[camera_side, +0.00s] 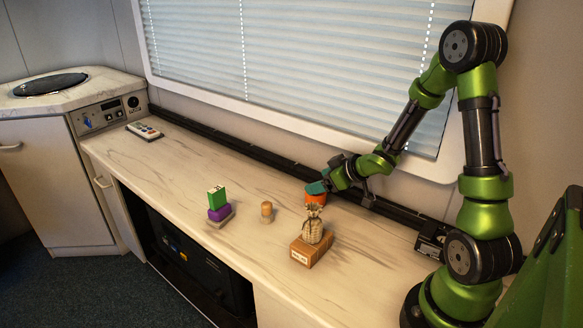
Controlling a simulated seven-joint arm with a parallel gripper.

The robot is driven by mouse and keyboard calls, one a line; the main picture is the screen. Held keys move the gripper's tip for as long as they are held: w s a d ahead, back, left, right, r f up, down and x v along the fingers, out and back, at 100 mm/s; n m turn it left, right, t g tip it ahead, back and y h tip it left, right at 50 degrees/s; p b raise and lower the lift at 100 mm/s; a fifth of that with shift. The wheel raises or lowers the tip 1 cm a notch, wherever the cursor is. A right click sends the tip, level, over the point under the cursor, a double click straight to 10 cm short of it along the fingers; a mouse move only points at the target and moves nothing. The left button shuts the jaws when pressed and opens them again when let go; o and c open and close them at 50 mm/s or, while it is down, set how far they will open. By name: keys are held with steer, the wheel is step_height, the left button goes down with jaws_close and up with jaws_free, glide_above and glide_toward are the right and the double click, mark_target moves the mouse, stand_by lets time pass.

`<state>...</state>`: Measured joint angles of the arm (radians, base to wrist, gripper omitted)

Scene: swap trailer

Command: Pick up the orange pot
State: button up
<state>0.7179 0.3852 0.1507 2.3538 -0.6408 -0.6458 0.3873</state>
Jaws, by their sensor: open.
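The small orange pot (315,199) stands on the marble-patterned counter near its back edge, below the window. My gripper (318,187) is open, with its teal fingertips at the top of the pot on its upper right side. I cannot tell whether the fingers touch the pot or straddle its rim. Part of the pot's upper side is hidden by the fingers, and a little of its lower front is hidden by the sack.
A tied sack (313,230) on a wooden block (306,251) stands just in front of the pot. A small wooden peg (266,211) and a green block (216,197) on a purple piece (219,213) stand left. A remote (144,131) lies far left. The counter (165,175) between is clear.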

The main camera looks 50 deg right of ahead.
steer(key=shift+s+d+f+m, duration=0.2)
steer(key=shift+s+d+f, duration=0.15)
steer(key=shift+f, duration=0.2)
steer(key=shift+s+d+f+m, duration=0.2)
steer(key=shift+s+f, duration=0.25)
steer(key=shift+f, duration=0.05)
steer(key=shift+a+x, duration=0.2)
steer(key=shift+x, duration=3.4)
steer(key=shift+s, duration=0.1)
steer(key=c, duration=0.7)
